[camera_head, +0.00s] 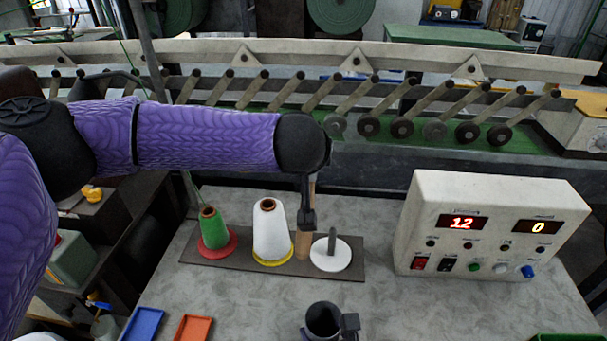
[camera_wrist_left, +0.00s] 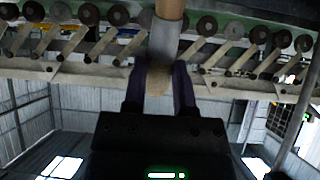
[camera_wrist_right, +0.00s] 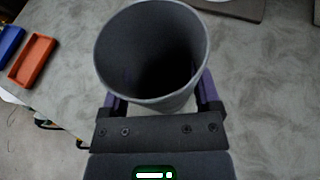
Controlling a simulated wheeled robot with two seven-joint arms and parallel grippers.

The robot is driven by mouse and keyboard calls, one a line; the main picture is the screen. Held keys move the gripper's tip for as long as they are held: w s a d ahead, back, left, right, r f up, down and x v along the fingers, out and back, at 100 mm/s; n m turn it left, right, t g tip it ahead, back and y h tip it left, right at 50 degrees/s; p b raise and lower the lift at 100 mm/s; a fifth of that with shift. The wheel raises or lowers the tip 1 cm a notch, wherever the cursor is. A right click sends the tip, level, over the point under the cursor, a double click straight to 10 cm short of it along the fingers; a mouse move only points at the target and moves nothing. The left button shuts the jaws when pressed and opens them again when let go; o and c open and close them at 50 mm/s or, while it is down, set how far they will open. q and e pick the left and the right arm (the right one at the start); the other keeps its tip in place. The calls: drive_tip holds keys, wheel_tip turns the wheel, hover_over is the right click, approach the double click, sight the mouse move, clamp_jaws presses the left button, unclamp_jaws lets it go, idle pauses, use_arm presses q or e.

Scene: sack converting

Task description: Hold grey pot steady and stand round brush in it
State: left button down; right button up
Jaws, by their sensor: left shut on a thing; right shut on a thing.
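The round brush (camera_head: 302,246) is upright, with its tan handle pointing down and its bristles up. It also shows in the left wrist view (camera_wrist_left: 163,42), where its grey ferrule and pale bristles lie between the fingers. My left gripper (camera_head: 307,218) is shut on it, in front of the spool board. The dark grey pot (camera_head: 322,318) stands upright at the bottom middle of the head view, nearer than the brush and empty inside. My right gripper (camera_head: 345,326) is shut on its side; the right wrist view looks into the pot (camera_wrist_right: 150,55). The pot's base is hidden.
A dark board (camera_head: 200,257) carries a green cone (camera_head: 213,230), a white cone (camera_head: 269,232) and a white disc with a peg (camera_head: 331,256). A control box (camera_head: 490,225) stands right. Blue (camera_head: 143,323) and orange (camera_head: 194,328) trays lie front left.

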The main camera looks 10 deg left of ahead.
use_arm(q)
drive_tip(key=s+d+r+m+g+h, duration=0.1)
drive_tip(key=s+r+m+g+h, duration=0.1)
drive_tip(key=s+m+g+h, duration=0.5)
drive_tip(key=s+d+r+m+g+h, duration=0.1)
drive_tip(key=s+r+m+g+h, duration=0.2)
drive_tip(key=s+m+h, duration=0.7)
wheel_tip(320, 180, down, 14)
drive_tip(key=shift+f, duration=0.1)
drive_tip(key=shift+c, duration=1.7)
unclamp_jaws()
